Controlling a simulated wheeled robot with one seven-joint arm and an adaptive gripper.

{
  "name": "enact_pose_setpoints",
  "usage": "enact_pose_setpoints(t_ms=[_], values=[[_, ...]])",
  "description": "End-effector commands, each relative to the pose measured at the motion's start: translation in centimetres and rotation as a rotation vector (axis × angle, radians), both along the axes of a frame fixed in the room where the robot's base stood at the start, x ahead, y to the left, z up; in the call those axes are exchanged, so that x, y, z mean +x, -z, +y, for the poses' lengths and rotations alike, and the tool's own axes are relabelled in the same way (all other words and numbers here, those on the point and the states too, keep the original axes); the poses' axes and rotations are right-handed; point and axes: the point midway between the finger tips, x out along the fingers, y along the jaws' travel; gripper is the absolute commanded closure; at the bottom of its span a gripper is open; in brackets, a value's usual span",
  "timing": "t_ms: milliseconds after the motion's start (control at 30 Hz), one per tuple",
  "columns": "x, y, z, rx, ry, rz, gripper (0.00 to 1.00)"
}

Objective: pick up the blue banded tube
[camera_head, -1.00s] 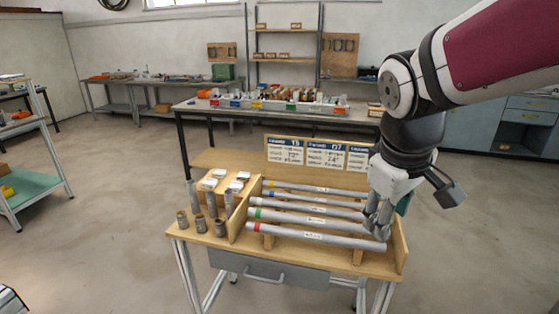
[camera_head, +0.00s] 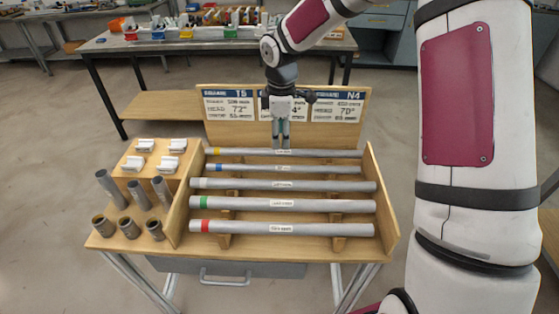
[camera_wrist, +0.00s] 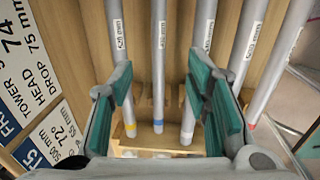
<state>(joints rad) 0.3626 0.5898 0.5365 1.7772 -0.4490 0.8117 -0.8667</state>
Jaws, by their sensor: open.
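The blue banded tube (camera_head: 300,169) is a grey pipe with a blue ring near its left end and a white label mid-length. It lies second from the back in the wooden rack. In the wrist view the tube (camera_wrist: 159,80) runs between the open fingers, its blue band toward the bottom. My gripper (camera_head: 281,143) points down over the middle of the back tubes, open and empty. In the wrist view my gripper (camera_wrist: 165,95) shows teal pads either side of that tube. Its height above the tube is hard to tell.
Parallel neighbours are the yellow-banded tube (camera_head: 320,153) behind and the pale-banded tube (camera_head: 320,186) in front. Green-banded (camera_head: 320,205) and red-banded (camera_head: 330,229) tubes lie nearer. A sign board (camera_head: 225,135) stands behind the rack. Short pipes (camera_head: 138,193) and white clips (camera_head: 134,163) stand left.

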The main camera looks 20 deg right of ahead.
Motion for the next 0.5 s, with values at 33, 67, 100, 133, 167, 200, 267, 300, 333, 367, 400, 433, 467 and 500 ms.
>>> enact_pose_setpoints(t_ms=[33,67,100,133,167,200,267,300,333,367,400,433,467,500], values=[[-0.1,0.7,0.0,0.001,-0.001,0.005,0.56],[0.0,1.2,0.0,0.001,-0.001,0.005,0.56],[0.0,1.9,0.0,0.001,-0.001,0.005,0.56],[0.0,2.5,0.0,0.001,0.0,0.006,0.56],[0.1,3.1,-0.1,0.001,0.0,0.007,0.56],[0.2,3.9,-0.1,0.001,0.0,0.005,0.56],[0.2,5.0,-0.1,0.001,0.0,0.005,0.56],[0.3,5.7,-0.1,0.002,0.0,0.005,0.56],[0.4,6.1,-0.2,0.001,-0.001,0.005,0.56],[0.4,6.5,-0.2,0.0,0.0,0.004,0.56],[0.5,7.0,-0.2,0.0,0.001,0.003,0.56],[0.5,7.3,-0.2,0.0,0.002,0.003,0.56],[0.5,7.6,-0.3,0.0,0.002,0.003,0.56],[0.5,7.8,-0.3,0.0,0.002,0.002,0.56]])
